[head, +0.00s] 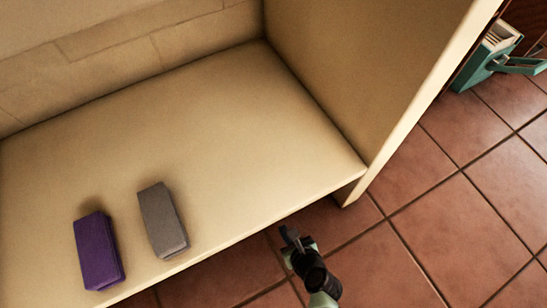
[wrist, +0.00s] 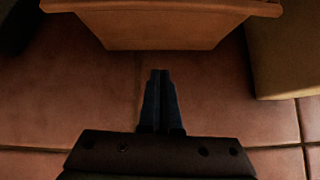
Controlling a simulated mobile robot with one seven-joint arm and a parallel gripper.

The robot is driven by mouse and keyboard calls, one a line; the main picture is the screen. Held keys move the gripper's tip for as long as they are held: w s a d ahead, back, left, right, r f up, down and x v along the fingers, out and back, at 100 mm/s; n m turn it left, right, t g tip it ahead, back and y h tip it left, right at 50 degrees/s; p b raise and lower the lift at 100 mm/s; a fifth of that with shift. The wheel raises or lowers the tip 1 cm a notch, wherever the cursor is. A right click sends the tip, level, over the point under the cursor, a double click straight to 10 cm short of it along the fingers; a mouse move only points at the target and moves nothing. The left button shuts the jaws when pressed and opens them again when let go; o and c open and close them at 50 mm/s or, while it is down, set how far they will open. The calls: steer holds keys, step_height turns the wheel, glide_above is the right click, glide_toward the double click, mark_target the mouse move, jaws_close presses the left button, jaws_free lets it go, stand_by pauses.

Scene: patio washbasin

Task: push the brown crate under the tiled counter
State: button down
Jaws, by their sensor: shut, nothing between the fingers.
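In the wrist view, the brown crate (wrist: 158,32) is at the top middle, with a wide rim above a tapering front wall. Its far side is out of frame. The crate does not show in the head view. My gripper (wrist: 160,73) is shut and empty, pointing at the middle of that wall. A strip of floor shows between the fingertips and the crate. In the head view my gripper (head: 290,236) is low, beside the front edge of a cream shelf (head: 235,120). I cannot make out any tiled counter top.
A purple block (head: 97,252) and a grey block (head: 162,220) lie on the shelf. A cream side panel (head: 350,60) stands at its right end. A teal container (head: 480,62) is at the upper right. Red tile floor (head: 430,235) is clear to the right.

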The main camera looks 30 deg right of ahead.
steer(key=b+x, duration=0.3)
steer(key=x, duration=0.2)
steer(key=shift+s+f, duration=0.1)
steer(key=shift+s, duration=0.05)
steer(key=shift+w+r+b, duration=0.25)
steer(key=shift+w+b, duration=0.25)
steer(key=shift+w, duration=0.75)
steer(key=shift+w+r, duration=0.15)
steer(key=shift+w, duration=0.45)
steer(key=shift+w, duration=0.1)
